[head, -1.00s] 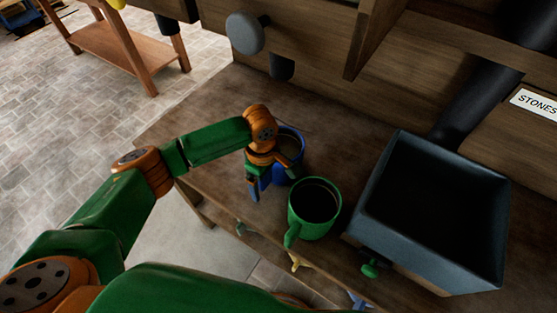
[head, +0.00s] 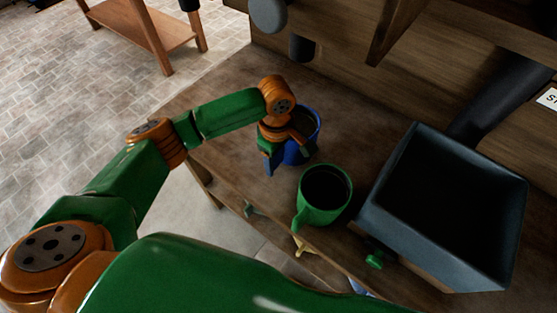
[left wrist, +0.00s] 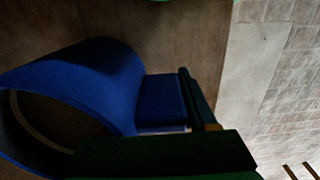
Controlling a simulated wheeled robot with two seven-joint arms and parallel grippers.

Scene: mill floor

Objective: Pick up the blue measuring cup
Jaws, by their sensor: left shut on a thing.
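The blue measuring cup (head: 311,136) stands upright on the wooden bench, partly hidden behind my left gripper in the head view. In the left wrist view, its round wall (left wrist: 95,80) and open mouth fill the left side, with the blue handle (left wrist: 160,98) sticking out to the right. My left gripper (head: 279,158) is at the handle side of the cup, shut on the handle; its dark fingers (left wrist: 190,115) show around the handle in the left wrist view. Any gap under the cup is hidden. My right gripper is not in view.
A green cup (head: 324,209) stands close to the right of the blue one. A large grey-blue hopper box (head: 375,212) is further right. A dark pipe (head: 302,47) hangs from the wooden frame behind. The bench's front edge is close to the cups.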

